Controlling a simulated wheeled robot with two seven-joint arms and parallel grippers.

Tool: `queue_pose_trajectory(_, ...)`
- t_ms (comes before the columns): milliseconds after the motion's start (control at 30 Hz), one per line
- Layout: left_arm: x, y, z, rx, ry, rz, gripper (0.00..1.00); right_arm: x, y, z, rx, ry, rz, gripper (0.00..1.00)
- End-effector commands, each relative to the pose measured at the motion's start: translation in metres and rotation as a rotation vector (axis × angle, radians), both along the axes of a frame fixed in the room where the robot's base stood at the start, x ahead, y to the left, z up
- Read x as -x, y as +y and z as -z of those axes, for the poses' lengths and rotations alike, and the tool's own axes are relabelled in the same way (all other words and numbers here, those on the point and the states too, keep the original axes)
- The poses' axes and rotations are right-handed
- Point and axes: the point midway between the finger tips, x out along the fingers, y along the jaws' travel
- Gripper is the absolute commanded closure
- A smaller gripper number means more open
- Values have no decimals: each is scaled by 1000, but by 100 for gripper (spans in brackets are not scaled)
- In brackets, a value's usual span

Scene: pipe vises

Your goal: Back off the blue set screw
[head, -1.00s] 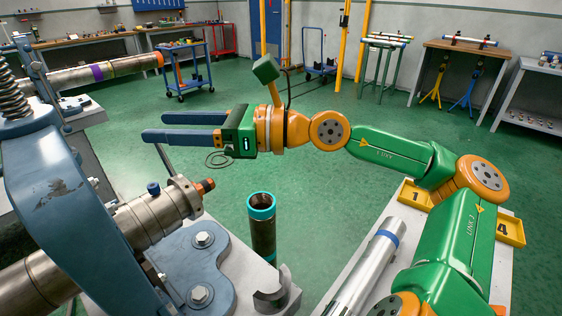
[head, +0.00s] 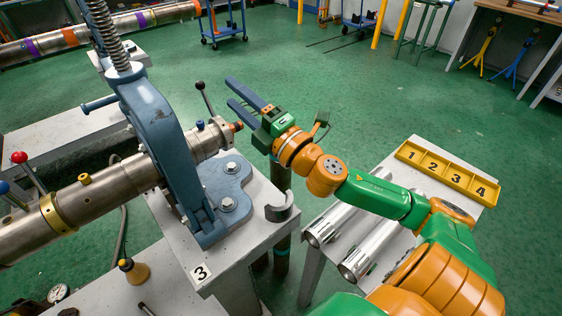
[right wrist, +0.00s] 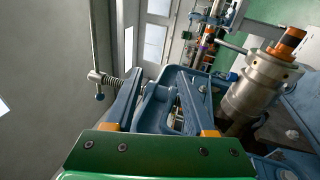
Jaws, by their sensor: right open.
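The blue set screw (head: 200,124) stands upright on the steel collar near the end of the pipe (head: 208,137) in the head view. A small blue knob, likely the same screw, shows in the right wrist view (right wrist: 232,77) beside the steel fitting (right wrist: 255,85). The pipe sits in the blue vise (head: 160,130). My right gripper (head: 230,91) is open and empty, right of and beyond the screw, apart from it. Its two blue fingers point up and left in the head view and also show in the right wrist view (right wrist: 160,73). My left gripper is out of view.
A black-knobbed lever (head: 205,97) rises behind the collar, close to my right fingers. A yellow knob (head: 84,179) sits farther back on the pipe. Steel pipes (head: 375,245) and a yellow numbered tray (head: 445,172) lie at right.

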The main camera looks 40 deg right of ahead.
Motion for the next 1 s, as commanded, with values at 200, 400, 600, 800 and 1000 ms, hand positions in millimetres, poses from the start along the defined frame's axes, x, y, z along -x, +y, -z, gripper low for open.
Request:
queue_pose_trajectory(200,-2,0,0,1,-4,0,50,4,-17,58,-274,178,109,45)
queue_pose_trajectory(400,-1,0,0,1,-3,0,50,17,-26,112,-486,337,212,45)
queue_pose_trajectory(600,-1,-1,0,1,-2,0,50,39,-27,164,-670,497,317,45)
queue_pose_trajectory(800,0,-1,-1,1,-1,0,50,66,-21,212,-831,656,421,45)
queue_pose_trajectory(1000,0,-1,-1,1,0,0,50,95,-11,252,-959,797,516,45)
